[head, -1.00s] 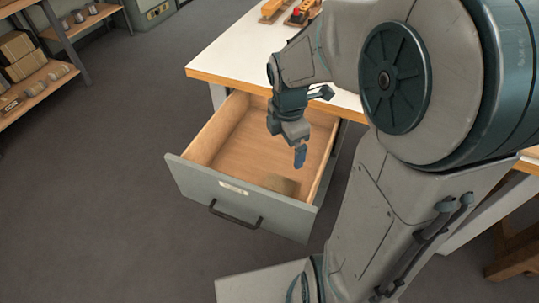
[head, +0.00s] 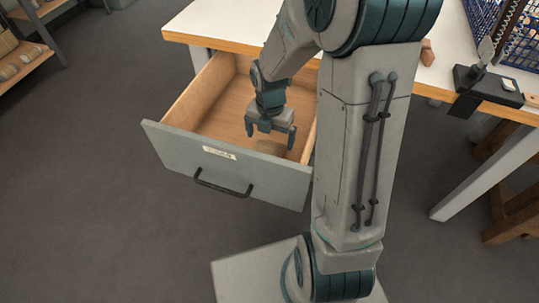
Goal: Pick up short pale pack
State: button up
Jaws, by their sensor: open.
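The short pale pack (head: 269,147) lies on the floor of the open drawer (head: 226,168), near its front panel and toward the right. Its colour is close to the drawer's wood, and my gripper hides part of it. My gripper (head: 269,141) points down inside the drawer with its two fingers spread apart. It is open and empty, above the pack. I cannot tell exactly how much height is left between the fingertips and the pack.
The drawer has a grey front with a dark handle (head: 222,187) and wooden side walls. The white table (head: 222,22) is above it. A black device (head: 488,84) and blue mesh baskets (head: 524,45) stand on the table at right. Shelves (head: 22,60) are at far left.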

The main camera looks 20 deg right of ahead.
aim_at(271, 147)
jog(key=shift+d+f+b, duration=0.1)
jog(key=shift+f+b, duration=1.15)
jog(key=shift+f, duration=1.55)
jog(key=c, duration=1.1)
